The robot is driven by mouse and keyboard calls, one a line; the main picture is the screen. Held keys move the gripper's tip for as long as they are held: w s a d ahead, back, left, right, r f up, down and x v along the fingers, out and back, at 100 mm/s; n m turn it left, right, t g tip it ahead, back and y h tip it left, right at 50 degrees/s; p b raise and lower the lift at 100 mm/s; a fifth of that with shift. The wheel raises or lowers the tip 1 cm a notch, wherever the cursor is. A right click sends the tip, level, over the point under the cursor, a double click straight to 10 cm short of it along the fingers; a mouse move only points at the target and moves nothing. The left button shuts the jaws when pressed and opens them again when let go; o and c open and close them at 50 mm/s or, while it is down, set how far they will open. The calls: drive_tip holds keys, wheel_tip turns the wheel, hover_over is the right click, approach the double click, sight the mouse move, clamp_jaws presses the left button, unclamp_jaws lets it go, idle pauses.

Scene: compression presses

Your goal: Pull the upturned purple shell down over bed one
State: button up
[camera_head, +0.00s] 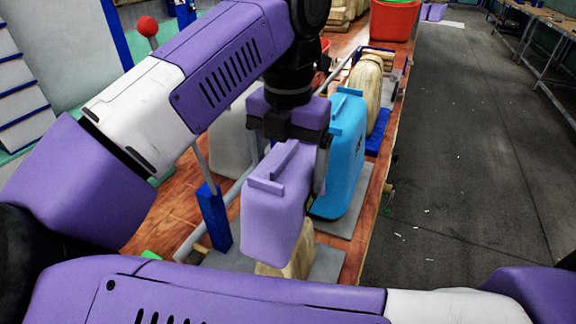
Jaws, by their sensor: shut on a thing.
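The light purple shell (270,215) is in the middle of the head view, with a raised ridge on its upper face. My gripper (312,165) is over the shell's upper right side and is shut on it. A tan padded form (297,258), apparently the bed under this shell, shows just below the shell's lower edge on a grey plate (327,265). My arm covers the front of this bed. I cannot tell whether the shell touches it.
A blue shell (345,150) stands close on the right, with a tan form (369,80) behind it. A pale shell (230,138) is behind on the left. A blue post (213,218) stands left of the purple shell. The dark floor (470,180) at right is open.

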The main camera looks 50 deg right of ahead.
drive_tip(key=shift+r+p, duration=0.2)
drive_tip(key=shift+p, duration=1)
drive_tip(key=shift+f+p, duration=0.1)
drive_tip(key=shift+p, duration=0.65)
drive_tip(key=shift+f+p, duration=0.35)
drive_tip(key=shift+p, duration=0.6)
drive_tip(key=shift+f+p, duration=0.35)
drive_tip(key=shift+f, duration=0.05)
wheel_tip(320, 180, down, 15)
drive_tip(key=b, duration=0.6)
drive_tip(key=shift+f+b, duration=0.5)
drive_tip(key=shift+b, duration=0.2)
drive_tip(key=shift+f+b, duration=0.55)
drive_tip(key=shift+b, duration=0.2)
